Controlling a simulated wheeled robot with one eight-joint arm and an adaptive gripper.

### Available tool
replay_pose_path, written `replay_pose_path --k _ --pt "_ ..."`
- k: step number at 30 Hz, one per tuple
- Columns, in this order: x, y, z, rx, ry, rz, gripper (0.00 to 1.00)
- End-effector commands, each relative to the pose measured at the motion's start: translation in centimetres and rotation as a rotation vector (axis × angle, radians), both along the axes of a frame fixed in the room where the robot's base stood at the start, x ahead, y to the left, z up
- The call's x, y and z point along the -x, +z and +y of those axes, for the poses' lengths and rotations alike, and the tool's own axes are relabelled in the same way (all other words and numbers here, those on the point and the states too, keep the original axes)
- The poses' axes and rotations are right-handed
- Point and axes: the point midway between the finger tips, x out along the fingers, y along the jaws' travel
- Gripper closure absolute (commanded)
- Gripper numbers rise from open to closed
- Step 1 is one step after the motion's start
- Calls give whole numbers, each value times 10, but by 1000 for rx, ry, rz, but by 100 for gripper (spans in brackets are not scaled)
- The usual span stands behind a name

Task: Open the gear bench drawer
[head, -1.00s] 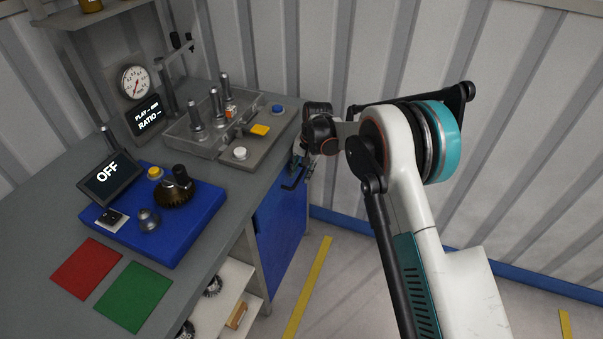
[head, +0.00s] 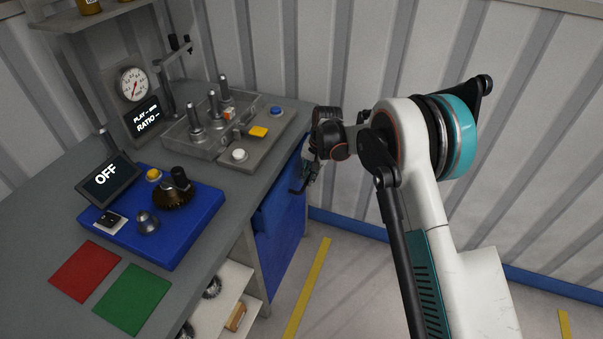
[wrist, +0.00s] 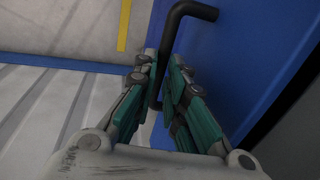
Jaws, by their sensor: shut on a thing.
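The bench drawer has a blue front (head: 277,208) under the right end of the grey workbench (head: 215,190). It stands out a little from the blue cabinet face below it. In the wrist view the blue drawer front (wrist: 235,50) fills the upper right, with a dark gap along its right edge. Its black bar handle (wrist: 190,9) runs down between my fingers. My gripper (wrist: 162,72) is shut on the handle, one finger on each side. In the head view my gripper (head: 304,178) is at the drawer's front, partly hidden by my wrist.
On the bench are a grey gear fixture (head: 238,140) with buttons, a blue unit (head: 190,225) with an OFF screen, and red and green mats. Open shelves (head: 222,300) stand left of the drawer. The floor (head: 350,280) is clear; a corrugated wall (head: 370,50) is behind.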

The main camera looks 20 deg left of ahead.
Motion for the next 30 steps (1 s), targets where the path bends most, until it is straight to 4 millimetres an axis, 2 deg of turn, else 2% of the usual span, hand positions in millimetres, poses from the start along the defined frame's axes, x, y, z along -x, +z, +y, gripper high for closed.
replay_pose_path --k 1,18,24,30 --pt "0 1 -14 1 -4 0 100" --pt "12 0 -165 1 -5 -1 100" --pt "15 0 -204 1 -4 0 100" --pt "17 0 -228 1 -2 -1 100"
